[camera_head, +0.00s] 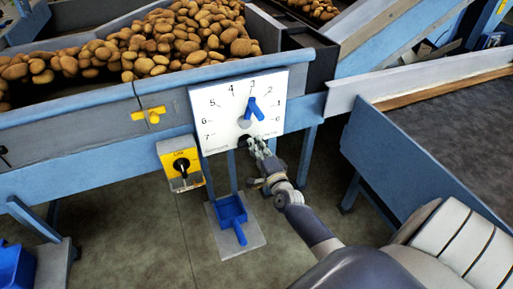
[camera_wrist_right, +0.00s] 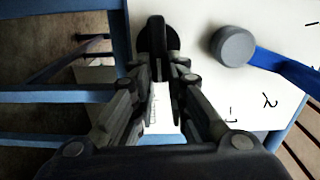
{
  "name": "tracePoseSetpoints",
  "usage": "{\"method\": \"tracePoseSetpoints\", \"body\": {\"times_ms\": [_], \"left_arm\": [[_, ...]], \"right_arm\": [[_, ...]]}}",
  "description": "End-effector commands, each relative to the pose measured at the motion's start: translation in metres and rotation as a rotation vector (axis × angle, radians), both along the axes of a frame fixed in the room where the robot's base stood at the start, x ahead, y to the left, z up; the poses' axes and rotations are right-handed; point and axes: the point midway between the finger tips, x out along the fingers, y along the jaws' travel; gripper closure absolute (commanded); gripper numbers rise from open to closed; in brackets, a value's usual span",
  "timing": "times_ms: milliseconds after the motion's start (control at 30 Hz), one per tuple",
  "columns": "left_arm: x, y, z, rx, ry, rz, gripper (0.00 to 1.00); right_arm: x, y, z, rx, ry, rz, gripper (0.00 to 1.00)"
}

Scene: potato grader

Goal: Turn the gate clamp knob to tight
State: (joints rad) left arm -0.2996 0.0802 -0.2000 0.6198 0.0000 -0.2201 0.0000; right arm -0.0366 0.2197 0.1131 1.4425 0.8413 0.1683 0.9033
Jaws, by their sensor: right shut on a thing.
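The gate clamp knob (camera_head: 242,140) is black and sits at the lower edge of a white dial plate (camera_head: 215,128) on the machine's blue side. My right gripper (camera_head: 253,146) reaches up to it from below right. In the right wrist view the knob (camera_wrist_right: 158,32) stands between the fingertips of my right gripper (camera_wrist_right: 160,66), which is shut on its raised grip. The fingers partly hide the knob and its label in the head view, so I cannot read its setting. My left gripper is not in view.
Above the knob, a blue pointer (camera_head: 254,108) with a grey hub (camera_head: 244,123) stands near 3. A yellow switch box (camera_head: 165,150) is left of the plate, and a yellow latch (camera_head: 148,115) above it. Potatoes (camera_head: 165,45) fill the machine's top.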

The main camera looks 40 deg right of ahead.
Motion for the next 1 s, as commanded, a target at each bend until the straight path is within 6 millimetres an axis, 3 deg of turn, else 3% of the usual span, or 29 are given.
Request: {"method": "tracePoseSetpoints", "body": {"times_ms": [700, 733, 800, 1000], "left_arm": [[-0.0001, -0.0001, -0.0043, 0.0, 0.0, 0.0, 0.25], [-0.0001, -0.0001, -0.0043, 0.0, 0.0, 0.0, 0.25], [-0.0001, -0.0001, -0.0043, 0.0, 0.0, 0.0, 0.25], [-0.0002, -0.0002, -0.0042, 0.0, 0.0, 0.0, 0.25]], "right_arm": [[-0.0006, 0.0005, -0.0038, 0.076, -0.013, 0.001, 1.0], [-0.0006, 0.0006, -0.0039, 0.076, -0.013, 0.001, 0.81], [-0.0006, 0.0006, -0.0038, 0.075, -0.013, 0.001, 0.66], [-0.0002, 0.0003, -0.0028, 0.072, -0.015, 0.0, 0.66]]}}
